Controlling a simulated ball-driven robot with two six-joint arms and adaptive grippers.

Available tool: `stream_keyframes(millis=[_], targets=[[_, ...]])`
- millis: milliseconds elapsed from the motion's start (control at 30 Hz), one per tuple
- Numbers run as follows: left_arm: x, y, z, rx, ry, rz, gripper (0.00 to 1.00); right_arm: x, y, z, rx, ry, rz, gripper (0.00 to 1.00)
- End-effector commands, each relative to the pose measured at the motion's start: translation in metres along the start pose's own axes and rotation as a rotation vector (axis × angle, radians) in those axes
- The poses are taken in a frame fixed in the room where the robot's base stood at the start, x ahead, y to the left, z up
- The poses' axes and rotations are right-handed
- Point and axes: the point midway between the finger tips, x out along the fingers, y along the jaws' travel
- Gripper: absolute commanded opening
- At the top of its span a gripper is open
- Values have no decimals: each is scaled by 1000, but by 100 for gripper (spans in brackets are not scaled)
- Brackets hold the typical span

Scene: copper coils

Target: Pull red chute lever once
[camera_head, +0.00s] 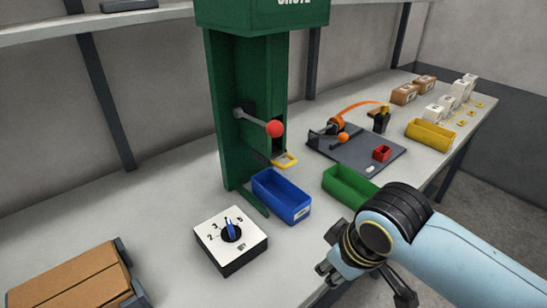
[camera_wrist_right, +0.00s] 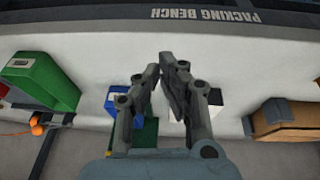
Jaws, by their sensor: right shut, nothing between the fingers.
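The chute lever is a grey rod with a red ball knob (camera_head: 275,129) on the tall green chute (camera_head: 225,110) in the head view. The rod slopes slightly down from its pivot on the chute toward the knob. My right gripper (camera_head: 330,270) is low at the bench's front edge, below and right of the lever and well apart from it. In the right wrist view its fingers (camera_wrist_right: 161,68) are together and hold nothing. The lever is not discernible in the wrist view. My left gripper is not in view.
A blue bin (camera_head: 282,198) stands at the chute's foot, with a green bin (camera_head: 348,185) right of it. A white dial box (camera_head: 230,255) and a cardboard box (camera_head: 70,280) are at front left. A yellow bin (camera_head: 431,134) and small boxes stand farther right.

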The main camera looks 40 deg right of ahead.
Motion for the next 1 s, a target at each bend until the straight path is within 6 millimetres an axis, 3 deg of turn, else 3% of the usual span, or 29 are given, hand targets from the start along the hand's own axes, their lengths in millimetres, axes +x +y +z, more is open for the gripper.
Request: stream_keyframes(millis=[33, 200, 600, 700, 833, 1000], targets=[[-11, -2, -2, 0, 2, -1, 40, -26, 3, -18, -14, 25, -2, 0], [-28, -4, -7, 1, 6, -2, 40, -89, 8, -76, -87, 102, -32, 0], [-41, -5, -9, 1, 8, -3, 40, -193, 42, -237, -369, 327, -83, 0], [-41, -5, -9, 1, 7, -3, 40, -215, 53, -269, -423, 372, -87, 0], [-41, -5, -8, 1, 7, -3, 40, -234, 62, -293, -463, 407, -89, 0], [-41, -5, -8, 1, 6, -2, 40, -244, 68, -304, -483, 424, -90, 0]])
